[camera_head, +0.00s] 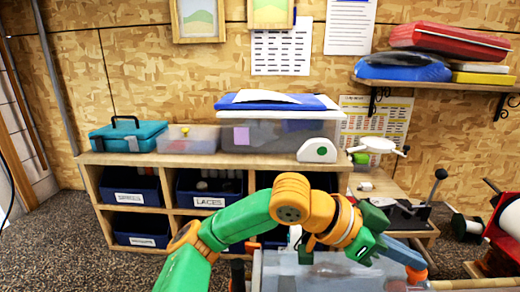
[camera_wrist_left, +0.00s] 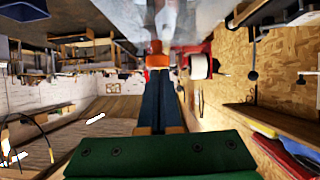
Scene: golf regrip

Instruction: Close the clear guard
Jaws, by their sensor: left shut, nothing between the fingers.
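The clear guard (camera_head: 335,274) is a see-through greyish panel at the bottom of the head view, cut off by the frame edge. My left arm passes over its back edge. My left gripper (camera_head: 416,274) is shut and empty, its blue fingers and orange tips pointing down and right by the guard's right side. In the left wrist view the shut orange tips (camera_wrist_left: 157,61) show close to a pale, glossy see-through surface. I cannot tell whether they touch it. My right gripper is not in view.
A wooden shelf unit (camera_head: 165,160) with dark bins stands behind, with a teal toolbox (camera_head: 128,135) and a clear blue-lidded box (camera_head: 280,125) on top. To the right are a black-handled lever device (camera_head: 425,195) and a red machine with a white roll (camera_head: 508,220).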

